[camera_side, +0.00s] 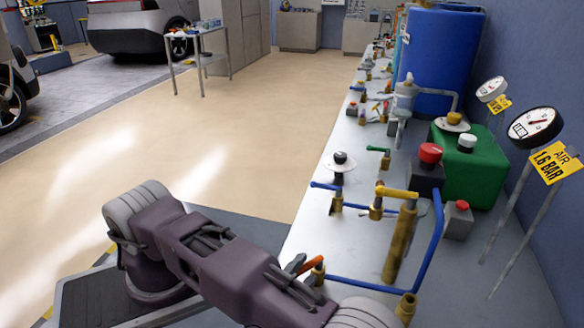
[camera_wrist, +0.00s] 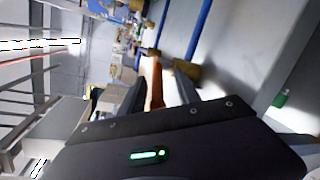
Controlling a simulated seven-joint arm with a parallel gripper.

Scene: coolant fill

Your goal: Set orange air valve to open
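The orange air valve handle (camera_side: 311,264) sits on a brass valve body (camera_side: 318,272) at the near end of the blue pipe (camera_side: 360,286) in the side view. In the wrist view the orange handle (camera_wrist: 157,84) lies between the two dark fingers of my gripper (camera_wrist: 161,76), with a gap visible on each side. My gripper (camera_side: 304,270) is open around the handle, low at the table's near left edge in the side view. Whether a finger touches the handle, I cannot tell. My arm hides part of the valve in the side view.
Beyond it stand a yellow-handled valve (camera_side: 397,192), a blue-handled valve (camera_side: 325,187) and a thick brass cylinder (camera_side: 400,243). A red-button box (camera_side: 458,218), a green box (camera_side: 474,160) and the air gauge (camera_side: 535,127) reading 1.6 bar are to the right.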

